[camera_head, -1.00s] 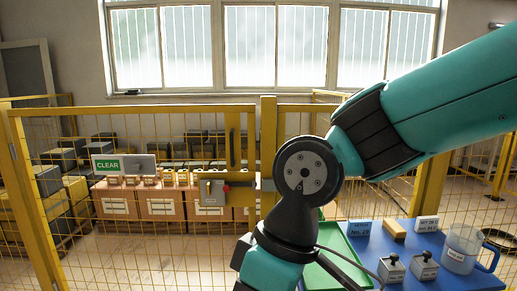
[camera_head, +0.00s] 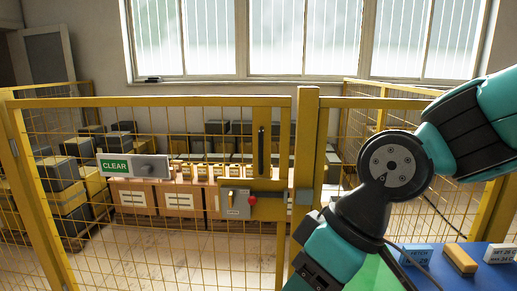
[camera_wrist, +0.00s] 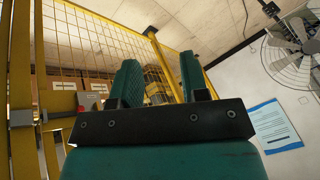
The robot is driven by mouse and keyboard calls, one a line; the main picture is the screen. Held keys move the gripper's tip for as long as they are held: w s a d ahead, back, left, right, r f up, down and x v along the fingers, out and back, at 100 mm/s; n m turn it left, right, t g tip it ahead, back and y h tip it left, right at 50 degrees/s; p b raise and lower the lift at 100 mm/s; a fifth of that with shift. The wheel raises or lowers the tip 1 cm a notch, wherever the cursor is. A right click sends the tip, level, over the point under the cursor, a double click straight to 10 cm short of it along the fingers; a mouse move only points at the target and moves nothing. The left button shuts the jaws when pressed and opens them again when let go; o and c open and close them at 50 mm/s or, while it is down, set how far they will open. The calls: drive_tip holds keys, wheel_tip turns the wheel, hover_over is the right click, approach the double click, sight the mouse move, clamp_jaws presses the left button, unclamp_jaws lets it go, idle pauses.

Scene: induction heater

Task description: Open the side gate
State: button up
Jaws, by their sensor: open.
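The yellow mesh side gate (camera_head: 190,102) stands in its frame in the head view and looks closed. A dark vertical handle (camera_head: 261,150) is on its right upright. A grey latch box (camera_head: 235,203) with a red knob (camera_head: 252,200) sits below the handle, beside the gate post (camera_head: 304,140). In the wrist view the latch (camera_wrist: 20,118) shows at the left edge. My gripper (camera_wrist: 160,85) is open and empty in the wrist view, with teal fingers apart. It is clear of the latch. In the head view its fingertips are out of frame or hidden.
A green CLEAR sign (camera_head: 115,166) shows at the gate's left part. Boxes (camera_head: 180,198) and dark blocks stand behind the mesh. A blue table (camera_head: 480,275) with small items is at lower right. A wall fan (camera_wrist: 290,45) shows in the wrist view.

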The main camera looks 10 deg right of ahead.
drive_tip(key=w+a+t+y, duration=0.3)
drive_tip(key=w, duration=0.7)
drive_tip(key=m+t+h, duration=0.4)
drive_tip(key=m+t, duration=0.1)
drive_tip(key=t, duration=0.8)
approach(262, 152)
drive_tip(key=p+x, duration=0.9)
drive_tip(key=p, duration=0.4)
drive_tip(key=shift+w+a+r, duration=0.1)
drive_tip(key=shift+w+a, duration=0.05)
drive_tip(key=shift+w, duration=0.25)
drive_tip(key=shift+w+a, duration=0.1)
drive_tip(key=shift+w, duration=0.35)
clamp_jaws()
